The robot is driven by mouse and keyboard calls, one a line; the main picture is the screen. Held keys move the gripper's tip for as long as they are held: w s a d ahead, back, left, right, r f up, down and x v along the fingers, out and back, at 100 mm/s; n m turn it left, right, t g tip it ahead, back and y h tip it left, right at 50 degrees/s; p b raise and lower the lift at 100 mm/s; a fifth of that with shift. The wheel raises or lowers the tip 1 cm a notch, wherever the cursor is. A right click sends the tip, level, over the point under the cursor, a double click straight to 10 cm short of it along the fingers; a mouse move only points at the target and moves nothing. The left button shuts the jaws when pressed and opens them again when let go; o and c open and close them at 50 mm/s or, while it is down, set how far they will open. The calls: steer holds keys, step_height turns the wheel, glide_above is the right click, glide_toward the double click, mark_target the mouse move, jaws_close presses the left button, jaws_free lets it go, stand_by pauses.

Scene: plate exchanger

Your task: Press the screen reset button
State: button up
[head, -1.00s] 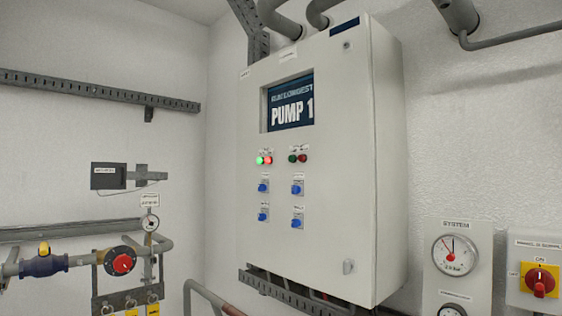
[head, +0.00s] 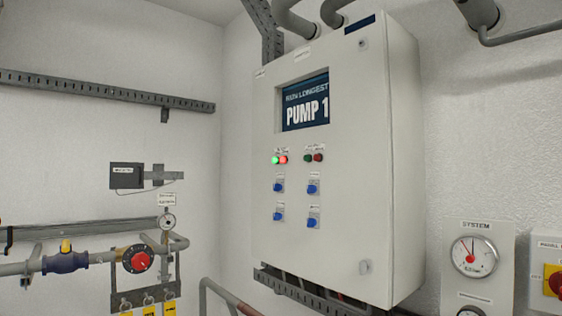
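A white control cabinet (head: 340,200) hangs on the wall right of the middle in the head view. Its screen (head: 305,105) reads "PUMP 1" under a smaller line that looks like "RUN LONGEST". My gripper is not in view.
A "SYSTEM" gauge (head: 474,257) and a red-and-yellow switch (head: 554,282) are at the right. Pipes with a blue valve (head: 66,261) and a red dial (head: 138,260) are at the left. A grey rail (head: 215,295) rises below the cabinet's left side.

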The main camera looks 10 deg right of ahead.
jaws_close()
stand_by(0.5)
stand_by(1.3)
